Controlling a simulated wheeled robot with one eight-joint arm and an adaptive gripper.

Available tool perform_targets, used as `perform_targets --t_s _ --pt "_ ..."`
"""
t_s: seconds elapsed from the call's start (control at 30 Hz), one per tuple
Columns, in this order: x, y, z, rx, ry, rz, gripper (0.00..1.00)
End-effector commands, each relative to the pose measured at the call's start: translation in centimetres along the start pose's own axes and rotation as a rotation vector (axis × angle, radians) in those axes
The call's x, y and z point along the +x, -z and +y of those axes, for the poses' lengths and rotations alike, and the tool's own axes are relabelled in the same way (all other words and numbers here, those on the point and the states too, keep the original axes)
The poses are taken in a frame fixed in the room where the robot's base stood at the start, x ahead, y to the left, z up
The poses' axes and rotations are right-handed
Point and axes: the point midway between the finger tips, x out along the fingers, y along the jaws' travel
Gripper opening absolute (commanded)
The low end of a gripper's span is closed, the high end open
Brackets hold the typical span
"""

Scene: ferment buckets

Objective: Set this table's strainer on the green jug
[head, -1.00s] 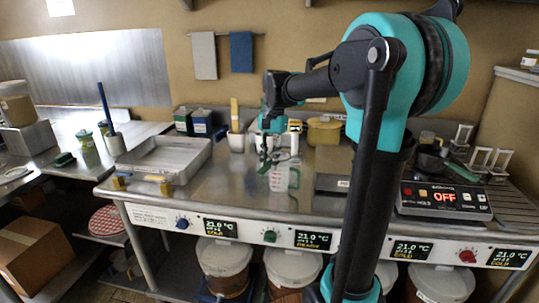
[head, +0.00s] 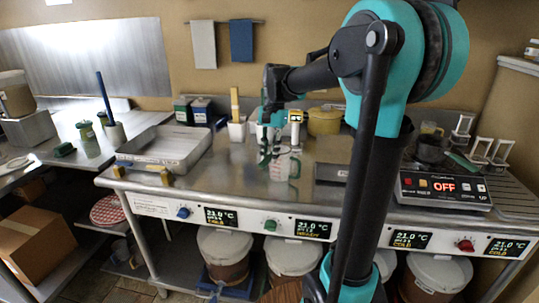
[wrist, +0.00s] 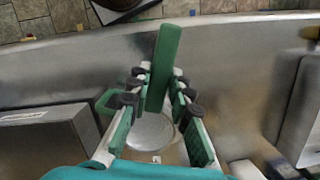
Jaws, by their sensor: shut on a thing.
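My gripper (wrist: 156,82) is shut on an upright-looking flat green handle, which I take to be the strainer's (wrist: 166,45), in the wrist view. A grey round disc shows below and between my fingers; I cannot tell whether it is the strainer's bowl or the jug's mouth. In the head view my gripper (head: 268,156) is down at the clear jug with the green handle (head: 284,169), just left of its middle. The jug's green handle (wrist: 104,101) shows left of my fingers in the wrist view. Whether strainer and jug touch is not clear.
A metal tray (head: 150,163) lies to the left. A flat grey box (head: 331,173) stands right of the jug. A hotplate (head: 444,189) with a dark pot (head: 430,150) is further right. A yellow pot (head: 323,121) and containers stand behind. The table's front edge is close.

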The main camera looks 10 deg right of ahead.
Motion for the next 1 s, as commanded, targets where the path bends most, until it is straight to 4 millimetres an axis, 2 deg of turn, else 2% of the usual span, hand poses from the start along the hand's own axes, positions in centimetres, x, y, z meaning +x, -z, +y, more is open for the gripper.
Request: perform_targets --t_s 0.9,0.93,1.0 --pt "0.29 0.06 -0.01 0.000 0.000 0.000 0.00" --pt "0.29 0.06 -0.01 0.000 0.000 0.000 0.23" --pt "0.29 0.06 -0.01 0.000 0.000 0.000 0.32"
